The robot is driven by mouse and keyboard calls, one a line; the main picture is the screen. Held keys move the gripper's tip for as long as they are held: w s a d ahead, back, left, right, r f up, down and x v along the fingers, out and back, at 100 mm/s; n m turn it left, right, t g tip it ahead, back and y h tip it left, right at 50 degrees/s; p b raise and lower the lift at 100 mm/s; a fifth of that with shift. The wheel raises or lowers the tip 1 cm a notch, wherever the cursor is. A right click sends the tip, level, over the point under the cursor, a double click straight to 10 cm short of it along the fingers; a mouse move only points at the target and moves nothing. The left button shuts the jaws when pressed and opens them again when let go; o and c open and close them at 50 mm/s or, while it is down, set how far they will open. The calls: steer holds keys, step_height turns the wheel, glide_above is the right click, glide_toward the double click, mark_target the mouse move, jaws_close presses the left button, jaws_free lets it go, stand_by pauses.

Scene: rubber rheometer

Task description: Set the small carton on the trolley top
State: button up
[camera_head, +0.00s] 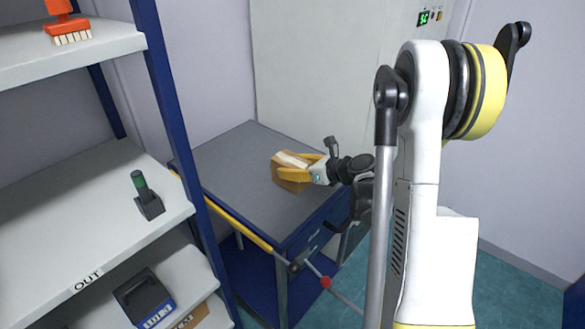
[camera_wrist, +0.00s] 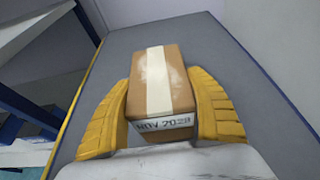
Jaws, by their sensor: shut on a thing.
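The small carton (camera_head: 286,182) is a brown box with a pale tape strip along its top. In the wrist view the carton (camera_wrist: 160,79) sits between the two yellow fingers, with printed lettering on its near face. My gripper (camera_head: 297,168) is shut on it, a finger against each side; the gripper also shows in the wrist view (camera_wrist: 163,100). The trolley (camera_head: 230,163) has a grey top and a blue frame. The carton is over the trolley top, near its right side. I cannot tell whether its underside touches the surface.
A blue-posted shelf unit (camera_head: 160,75) stands close on the left, holding an orange brush (camera_head: 66,25), a green-topped dark tool (camera_head: 146,194) and a dark bin (camera_head: 144,298). A tall pale cabinet (camera_head: 330,70) is behind the trolley. The left part of the trolley top is clear.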

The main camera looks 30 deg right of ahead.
steer(key=shift+f, duration=0.1)
steer(key=o, duration=1.4)
